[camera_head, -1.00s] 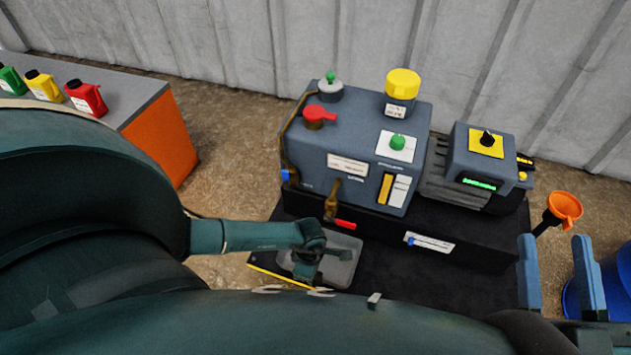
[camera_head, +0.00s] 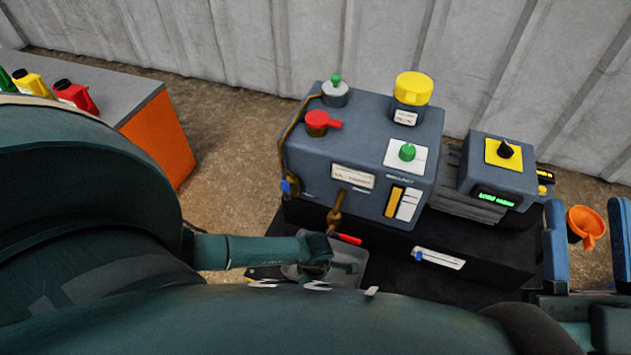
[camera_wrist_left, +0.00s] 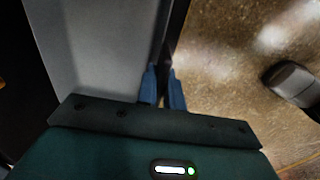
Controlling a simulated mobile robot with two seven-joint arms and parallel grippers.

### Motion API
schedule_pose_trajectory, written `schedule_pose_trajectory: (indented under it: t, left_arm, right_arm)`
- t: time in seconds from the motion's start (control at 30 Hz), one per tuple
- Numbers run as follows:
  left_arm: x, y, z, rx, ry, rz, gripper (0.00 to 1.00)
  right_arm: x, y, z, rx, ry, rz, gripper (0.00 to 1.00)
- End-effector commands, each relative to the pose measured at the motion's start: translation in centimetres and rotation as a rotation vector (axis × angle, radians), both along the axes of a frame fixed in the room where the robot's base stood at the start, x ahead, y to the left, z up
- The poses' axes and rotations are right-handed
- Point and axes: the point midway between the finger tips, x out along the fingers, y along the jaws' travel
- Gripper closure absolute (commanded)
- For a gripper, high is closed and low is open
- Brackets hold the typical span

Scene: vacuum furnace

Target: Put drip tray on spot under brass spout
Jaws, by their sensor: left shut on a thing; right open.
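The drip tray is a shallow grey tray (camera_head: 352,275), partly hidden by my left arm in the head view. It fills the upper left of the left wrist view (camera_wrist_left: 95,50). My left gripper (camera_head: 338,268) is shut on the tray's rim; its blue fingers (camera_wrist_left: 163,85) pinch the wall in the wrist view. The brass spout (camera_head: 336,215) points down from the front of the grey furnace unit, with a red lever beside it. The tray is below and just in front of the spout. The spot under it cannot be made out. My right gripper (camera_head: 588,205) is open and empty.
The furnace unit (camera_head: 355,150) stands on a black base (camera_head: 450,262). A smaller pump unit (camera_head: 490,170) is to its right. An orange funnel (camera_head: 587,224) shows between my right fingers. An orange-sided bench (camera_head: 160,140) with small jugs is at left.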

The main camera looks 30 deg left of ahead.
Motion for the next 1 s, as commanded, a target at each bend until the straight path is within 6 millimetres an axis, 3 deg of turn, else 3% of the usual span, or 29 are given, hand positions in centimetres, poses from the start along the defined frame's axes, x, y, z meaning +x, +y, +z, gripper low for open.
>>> schedule_pose_trajectory:
  t: [0.1, 0.13, 0.37, 0.67, 0.77, 1.0]
  left_arm:
    - [0.1, 0.0, -0.4, 0.000, -0.002, 0.000, 1.00]
    - [0.0, 0.1, -0.3, 0.001, -0.001, 0.000, 0.90]
    - [0.0, 0.1, -0.2, 0.001, 0.000, 0.000, 0.71]
    - [0.0, 0.1, 0.0, 0.001, 0.000, 0.000, 0.69]
    - [0.1, 0.1, 1.1, 0.001, -0.002, 0.000, 0.69]
    - [0.1, 0.1, 6.3, 0.001, -0.003, -0.001, 0.69]
  right_arm:
    - [0.0, 0.0, 0.0, -0.002, -0.018, 0.000, 0.58]
    - [0.0, 0.0, 0.3, -0.002, -0.024, 0.000, 0.58]
    - [0.0, 0.0, 0.3, -0.003, -0.023, 0.000, 0.58]
    - [0.0, 0.0, 0.5, -0.002, -0.021, 0.001, 0.58]
    - [0.0, 0.0, 0.5, 0.003, 0.018, 0.000, 0.58]
    - [-1.0, 0.4, -3.4, 0.029, 0.325, -0.007, 0.58]
